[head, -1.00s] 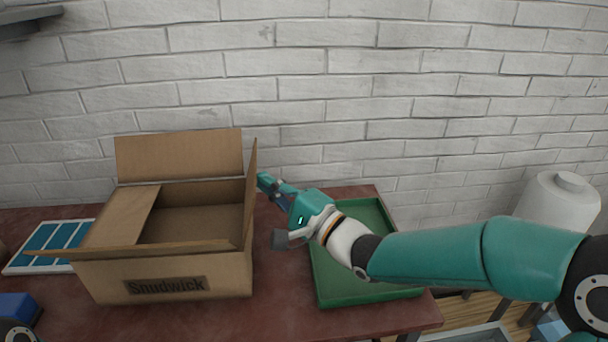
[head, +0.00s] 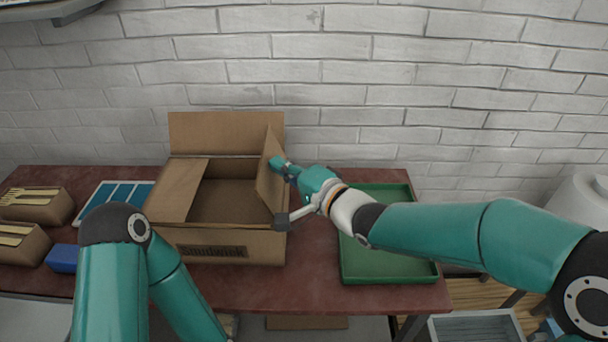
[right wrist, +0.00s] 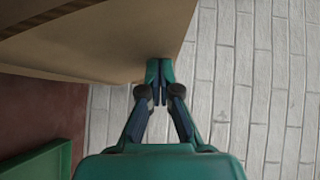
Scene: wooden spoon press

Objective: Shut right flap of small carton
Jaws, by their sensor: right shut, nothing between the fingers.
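The small brown carton (head: 238,247) stands on the table in the head view. Its right flap (head: 269,188) is tilted inward over the opening, part way down. The left flap (head: 178,190) lies folded in, and the back flap (head: 226,132) stands up. The front flap shows nearly edge-on. My right gripper (head: 275,163) is shut and empty at the outer side of the right flap, near its upper far end. In the right wrist view its closed fingertips (right wrist: 159,78) are at the edge of a cardboard panel (right wrist: 120,40) and seem to touch it. My left gripper is out of view.
A green tray (head: 390,275) is right of the carton, under my right arm. A blue-and-white divided tray (head: 100,200), a blue block (head: 63,258) and boxes of wooden utensils (head: 22,245) are at left. A brick wall (head: 400,100) stands behind.

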